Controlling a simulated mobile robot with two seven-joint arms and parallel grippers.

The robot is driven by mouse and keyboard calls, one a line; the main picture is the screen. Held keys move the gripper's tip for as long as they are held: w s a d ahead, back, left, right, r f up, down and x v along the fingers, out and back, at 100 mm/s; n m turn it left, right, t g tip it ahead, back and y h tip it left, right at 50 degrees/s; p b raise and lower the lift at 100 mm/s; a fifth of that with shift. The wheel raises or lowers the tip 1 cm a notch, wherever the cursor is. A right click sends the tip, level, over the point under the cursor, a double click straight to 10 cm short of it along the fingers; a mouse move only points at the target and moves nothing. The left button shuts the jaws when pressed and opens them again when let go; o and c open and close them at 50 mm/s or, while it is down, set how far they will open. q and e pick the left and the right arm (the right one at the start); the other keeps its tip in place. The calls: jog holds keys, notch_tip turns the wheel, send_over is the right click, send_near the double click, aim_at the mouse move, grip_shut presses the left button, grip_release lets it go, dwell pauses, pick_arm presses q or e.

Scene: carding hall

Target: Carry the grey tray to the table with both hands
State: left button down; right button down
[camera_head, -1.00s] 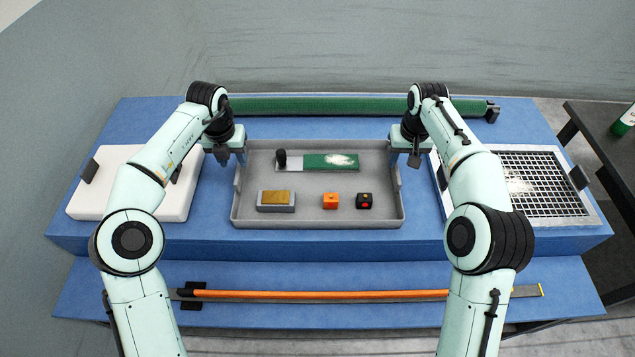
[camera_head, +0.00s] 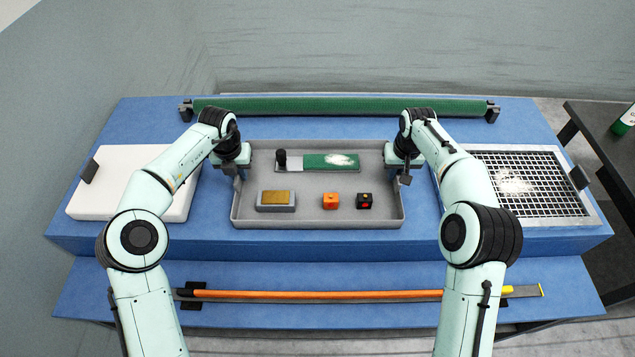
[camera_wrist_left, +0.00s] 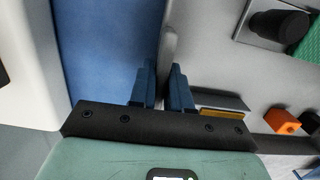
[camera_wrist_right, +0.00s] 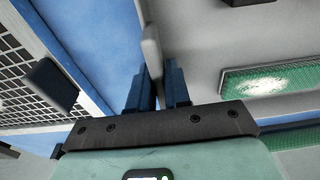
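The grey tray (camera_head: 318,223) rests level on the blue work surface and holds several items. My left gripper (camera_head: 240,171) is at its left side wall. In the left wrist view, the blue fingers (camera_wrist_left: 163,85) stand either side of the tray wall (camera_wrist_left: 168,48), with a narrow gap. My right gripper (camera_head: 399,168) is at the right side wall. In the right wrist view, its fingers (camera_wrist_right: 157,88) straddle the wall (camera_wrist_right: 151,50), also apart. Both grippers look open. The fingertips are partly hidden in the head view. The destination table cannot be singled out with certainty.
In the tray lie a green-and-grey card tool (camera_head: 330,161), a tan-topped block (camera_head: 276,200), an orange cube (camera_head: 331,201) and a black cube (camera_head: 364,201). A white block (camera_head: 125,195) is left, a grid (camera_head: 530,185) right. A dark table (camera_head: 607,165) stands far right.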

pick_arm(q)
jog(key=shift+r, duration=0.15)
pick_arm(e)
jog(key=shift+r, duration=0.1)
